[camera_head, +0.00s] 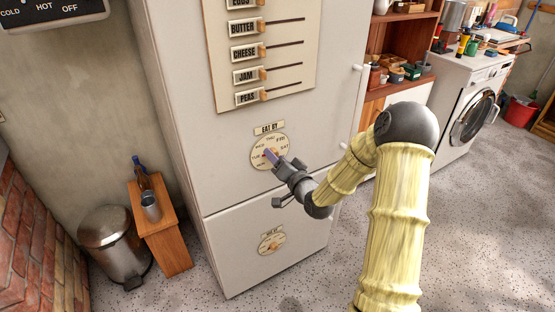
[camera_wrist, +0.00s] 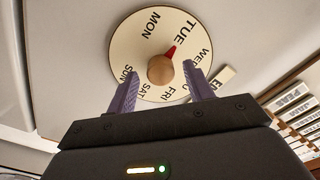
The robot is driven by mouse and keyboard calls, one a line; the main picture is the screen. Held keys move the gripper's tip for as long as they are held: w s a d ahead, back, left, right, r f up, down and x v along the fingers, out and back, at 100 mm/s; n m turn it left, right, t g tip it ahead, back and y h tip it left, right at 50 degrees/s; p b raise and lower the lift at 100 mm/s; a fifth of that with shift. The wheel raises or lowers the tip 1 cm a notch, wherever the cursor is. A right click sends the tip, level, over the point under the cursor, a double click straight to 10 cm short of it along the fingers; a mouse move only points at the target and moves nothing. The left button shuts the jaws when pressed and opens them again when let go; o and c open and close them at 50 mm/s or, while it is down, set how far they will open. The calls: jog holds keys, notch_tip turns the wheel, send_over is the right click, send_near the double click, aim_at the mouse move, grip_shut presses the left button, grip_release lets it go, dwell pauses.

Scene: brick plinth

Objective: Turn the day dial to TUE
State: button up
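The day dial is a round cream disc marked with days under an EAT BY label; it shows in the head view (camera_head: 257,143) and the wrist view (camera_wrist: 135,50). Its round wooden knob (camera_wrist: 160,70) sits at the centre. A red pointer (camera_wrist: 171,50) on it points at about TUE, slightly toward the WED side. My gripper (camera_head: 271,157) is at the dial in the head view and partly hides it. In the wrist view my gripper (camera_wrist: 160,72) is open, its purple fingers apart on either side of the knob, with visible gaps. THU is hidden behind a finger.
The dial is on a tall pale cabinet (camera_head: 185,100) with labelled sliders (camera_head: 285,53) above. A second, smaller dial (camera_head: 271,243) sits below. A metal bin (camera_head: 112,242) and a wooden stand (camera_head: 160,235) are at left. Shelves and a washing machine (camera_head: 470,95) are at right. Speckled floor (camera_head: 480,230) is open at right.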

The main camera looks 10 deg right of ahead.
jog(key=p+v, duration=1)
jog(key=v, duration=0.7)
jog(key=shift+s, duration=0.2)
dwell(0.6)
